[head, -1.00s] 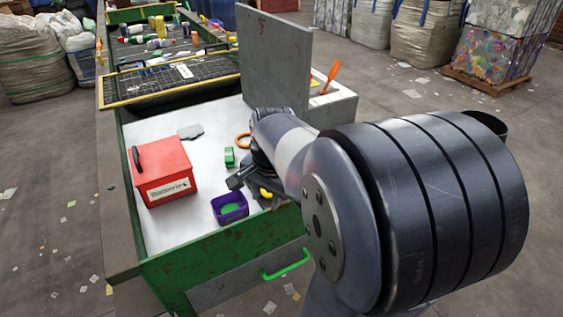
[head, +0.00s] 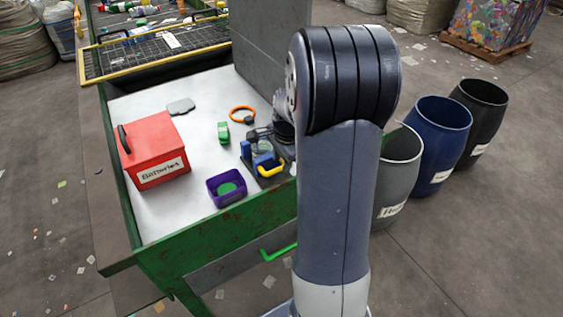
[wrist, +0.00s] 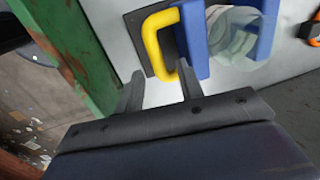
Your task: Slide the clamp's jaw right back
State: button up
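The clamp (head: 263,161) stands at the near right of the white bench top. It has blue jaws, a yellow handle (head: 271,169) and a dark base. In the wrist view the yellow handle (wrist: 152,42) joins the nearer blue jaw (wrist: 191,36). A clear, round item (wrist: 234,38) lies between this jaw and the other blue jaw (wrist: 267,28). My gripper (wrist: 161,88) is open, its fingertips just short of the handle, with the handle's lower end in line with the gap. Contact is not clear. The arm hides most of the gripper in the head view.
A purple tray (head: 226,194), a red battery box (head: 158,160), a green item (head: 223,132) and an orange ring (head: 242,112) sit left of the clamp. A grey upright panel (head: 262,50) stands behind. The green bench edge (wrist: 72,45) is close to my gripper.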

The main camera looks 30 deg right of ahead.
jog(key=shift+w+f, duration=0.1)
jog(key=shift+f, duration=0.6)
jog(key=shift+c, duration=0.6)
grip_shut()
